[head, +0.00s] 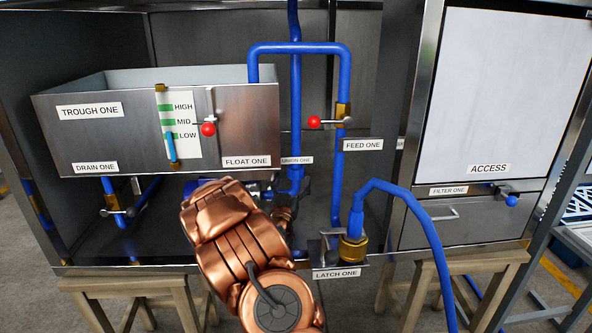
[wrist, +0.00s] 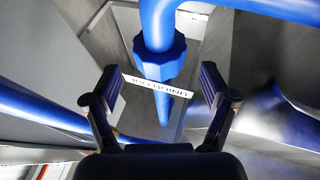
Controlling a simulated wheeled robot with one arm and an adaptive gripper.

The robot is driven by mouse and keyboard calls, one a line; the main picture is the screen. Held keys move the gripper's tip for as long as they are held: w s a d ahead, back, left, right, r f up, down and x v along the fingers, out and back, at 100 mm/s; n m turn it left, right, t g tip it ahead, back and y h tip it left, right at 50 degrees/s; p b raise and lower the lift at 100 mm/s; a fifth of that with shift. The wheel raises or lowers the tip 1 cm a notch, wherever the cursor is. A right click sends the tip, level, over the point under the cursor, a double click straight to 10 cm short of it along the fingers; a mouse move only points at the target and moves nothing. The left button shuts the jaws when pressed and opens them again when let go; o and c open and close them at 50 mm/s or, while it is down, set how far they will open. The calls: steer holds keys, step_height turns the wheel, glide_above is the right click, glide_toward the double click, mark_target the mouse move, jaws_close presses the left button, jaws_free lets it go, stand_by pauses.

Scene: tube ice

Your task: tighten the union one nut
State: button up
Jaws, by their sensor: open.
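The union one nut (wrist: 159,56) is a blue faceted collar on a blue pipe, seen in the wrist view just beyond my fingertips. A white label (wrist: 157,86) reading UNION ONE, upside down there, lies across the space between the fingers. My gripper (wrist: 159,82) is open, one black finger on each side of the pipe's line; the nut appears beyond the tips and not clasped. My copper-coloured arm hides much of the gripper and the area below that label.
The steel trough (head: 60,140) with its gauge and red-knobbed float lever is on the left. The feed one pipe (head: 336,190) and a brass fitting with a hose (head: 353,249) stand to the right. Blue pipes run close on both sides in the wrist view.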

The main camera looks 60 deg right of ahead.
mark_target(296, 169)
steer(key=shift+x, duration=2.4)
steer(key=shift+a, duration=0.1)
steer(key=c, duration=1.2)
